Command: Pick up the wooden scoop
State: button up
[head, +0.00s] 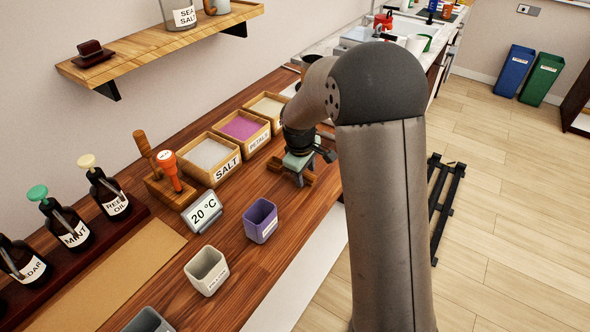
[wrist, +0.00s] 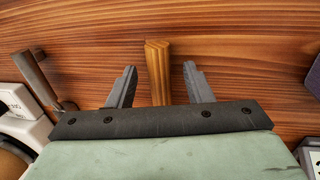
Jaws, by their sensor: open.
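My gripper (wrist: 160,70) is open, its two grey fingers pointing at the wooden table. In the wrist view a light wooden bar, which looks like the handle of the wooden scoop (wrist: 157,62), stands between the fingers with a gap on each side. Its lower part is hidden behind the dark edge of the gripper body. In the head view my gripper (head: 297,177) is low over the table, right of the labelled boxes. Brown wooden parts (head: 308,179) show around the fingers there; the scoop's full shape is hidden.
The salt box (head: 209,169) and petals box (head: 243,143) stand left of my gripper. A temperature display (head: 202,212), a purple cup (head: 260,226) and a grey cup (head: 207,271) stand nearer the camera. A wall shelf (head: 160,45) hangs above. In the wrist view a metal hook-like part (wrist: 38,78) is at left.

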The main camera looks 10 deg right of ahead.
jog(key=shift+f, duration=0.2)
grip_shut()
